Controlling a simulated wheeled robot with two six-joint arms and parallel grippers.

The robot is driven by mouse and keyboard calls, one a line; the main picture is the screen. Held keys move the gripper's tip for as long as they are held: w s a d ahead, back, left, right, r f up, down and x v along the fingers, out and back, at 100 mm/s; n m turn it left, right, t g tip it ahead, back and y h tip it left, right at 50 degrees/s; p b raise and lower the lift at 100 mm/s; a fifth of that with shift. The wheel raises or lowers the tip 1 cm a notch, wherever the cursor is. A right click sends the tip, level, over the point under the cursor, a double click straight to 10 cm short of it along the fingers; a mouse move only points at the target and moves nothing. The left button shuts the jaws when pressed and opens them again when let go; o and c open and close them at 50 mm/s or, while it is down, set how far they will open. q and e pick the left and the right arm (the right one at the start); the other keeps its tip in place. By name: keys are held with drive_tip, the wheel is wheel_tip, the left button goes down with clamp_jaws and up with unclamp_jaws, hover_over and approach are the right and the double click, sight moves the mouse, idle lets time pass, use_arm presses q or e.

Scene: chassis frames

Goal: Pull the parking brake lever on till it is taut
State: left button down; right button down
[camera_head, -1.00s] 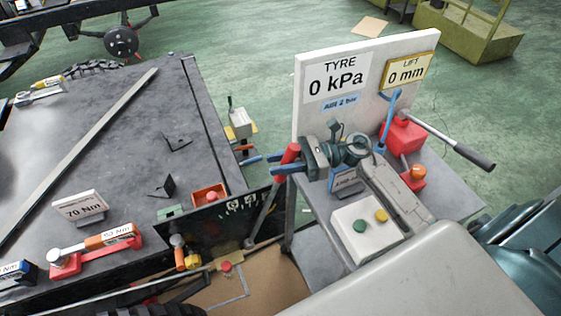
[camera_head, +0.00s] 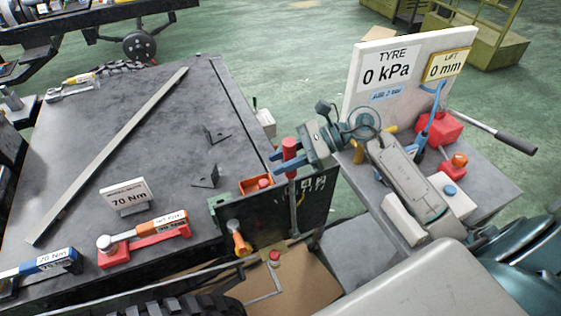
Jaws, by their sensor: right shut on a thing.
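The parking brake lever (camera_head: 289,152) has a red grip on a thin grey rod. It stands nearly upright in front of a black panel with white markings (camera_head: 318,190). My right gripper (camera_head: 279,164), with blue fingertips, comes in from the right and is shut on the red grip. The fingers partly cover the grip, and the rod's foot is hard to make out. My left gripper is not in view.
A dark worktop (camera_head: 95,150) at left carries a long bar, brackets, a 70 Nm sign (camera_head: 125,195) and torque wrenches. At right, a grey stand (camera_head: 490,185) holds a TYRE 0 kPa board (camera_head: 405,80) and a red jack (camera_head: 440,128). Green floor lies open behind.

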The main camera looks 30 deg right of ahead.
drive_tip(key=shift+d, duration=0.1)
drive_tip(key=c, duration=1.5)
unclamp_jaws()
drive_tip(key=o, duration=0.4)
drive_tip(key=shift+s+d+r+b, duration=0.15)
drive_tip(key=shift+d+b, duration=0.15)
drive_tip(key=shift+d, duration=0.2)
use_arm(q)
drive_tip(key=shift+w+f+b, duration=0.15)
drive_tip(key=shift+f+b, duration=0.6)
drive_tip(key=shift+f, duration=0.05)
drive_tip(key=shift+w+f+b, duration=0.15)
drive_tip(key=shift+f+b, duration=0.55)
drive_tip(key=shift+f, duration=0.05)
use_arm(e)
drive_tip(key=shift+v, duration=4.8)
drive_tip(key=shift+r, duration=0.1)
